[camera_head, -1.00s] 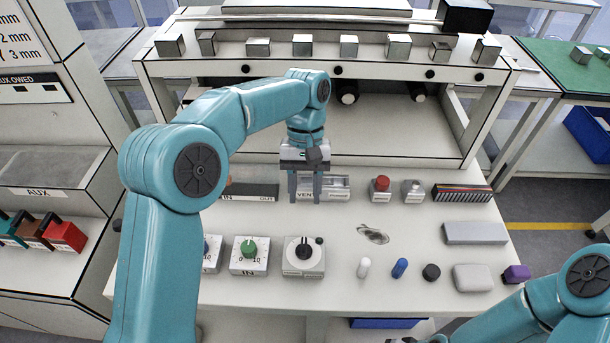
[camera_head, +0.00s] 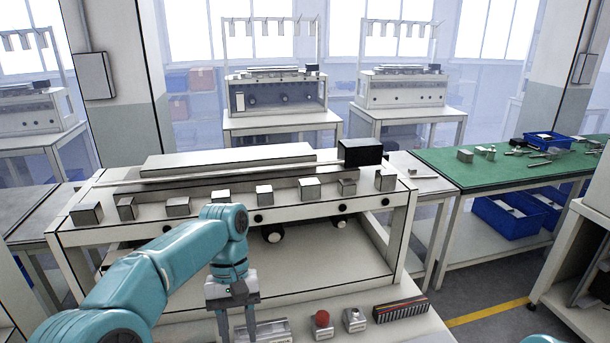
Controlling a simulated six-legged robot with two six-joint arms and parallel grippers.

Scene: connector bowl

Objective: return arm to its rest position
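My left gripper (camera_head: 236,318) is at the lower middle of the head view and points down. Its two grey fingers stand apart with nothing seen between them. It hangs above the workbench, in front of the long white shelf unit (camera_head: 379,233). A silver block with slots (camera_head: 266,332) lies behind and beside the fingers. My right arm shows only as a small teal patch at the bottom right edge; its gripper is out of the picture.
A red button (camera_head: 321,320), a small silver switch (camera_head: 354,318) and a dark striped connector strip (camera_head: 401,309) sit right of my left gripper. Several metal cubes (camera_head: 264,195) line the shelf top. A green table (camera_head: 440,163) stands at the right.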

